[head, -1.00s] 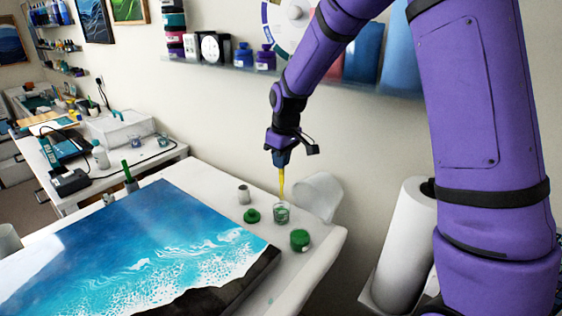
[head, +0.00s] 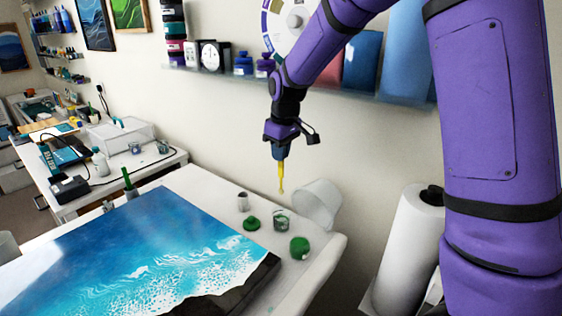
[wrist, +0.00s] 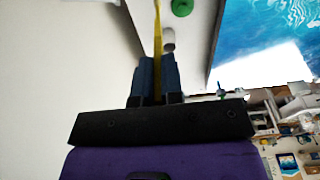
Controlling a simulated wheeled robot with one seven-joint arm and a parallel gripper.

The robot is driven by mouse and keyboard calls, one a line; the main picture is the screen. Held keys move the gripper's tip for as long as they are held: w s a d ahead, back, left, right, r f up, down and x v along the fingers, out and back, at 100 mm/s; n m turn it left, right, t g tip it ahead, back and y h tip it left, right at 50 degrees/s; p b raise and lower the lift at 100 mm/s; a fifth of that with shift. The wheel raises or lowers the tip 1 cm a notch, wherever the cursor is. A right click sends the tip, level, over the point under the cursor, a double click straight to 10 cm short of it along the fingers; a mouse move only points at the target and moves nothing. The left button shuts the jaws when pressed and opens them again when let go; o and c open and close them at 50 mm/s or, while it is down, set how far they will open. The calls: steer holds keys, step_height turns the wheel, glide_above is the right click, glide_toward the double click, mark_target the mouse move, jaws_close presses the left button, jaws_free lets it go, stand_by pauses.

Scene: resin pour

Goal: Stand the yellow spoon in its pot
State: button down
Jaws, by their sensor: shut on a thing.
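The yellow spoon (head: 281,177) hangs upright from my gripper (head: 281,156), which is shut on its upper part. Its lower end is in the air above a small clear cup (head: 282,221) with green in it. A small grey pot (head: 243,202) stands on the table to the left of that cup. In the wrist view the spoon (wrist: 157,35) runs out between the blue fingers (wrist: 157,75). The grey pot also shows there (wrist: 168,40), beside the spoon. I cannot tell for sure which vessel is the spoon's pot.
A green lid (head: 251,223) and a green-topped jar (head: 300,247) stand near the clear cup. A white tub (head: 318,203) lies tilted at the table's back edge. A blue seascape panel (head: 165,240) fills much of the table. A paper roll (head: 405,255) stands at the right.

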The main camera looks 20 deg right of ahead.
steer(key=w+a+t, duration=0.1)
steer(key=w+a, duration=0.7)
steer(key=w, duration=0.4)
steer(key=s+x, duration=0.2)
steer(key=x, duration=0.9)
steer(key=shift+d+f+y, duration=0.3)
steer(key=shift+d+y, duration=0.05)
steer(key=shift+y, duration=0.05)
steer(key=shift+s, duration=0.15)
steer(key=c, duration=1.2)
jaws_free()
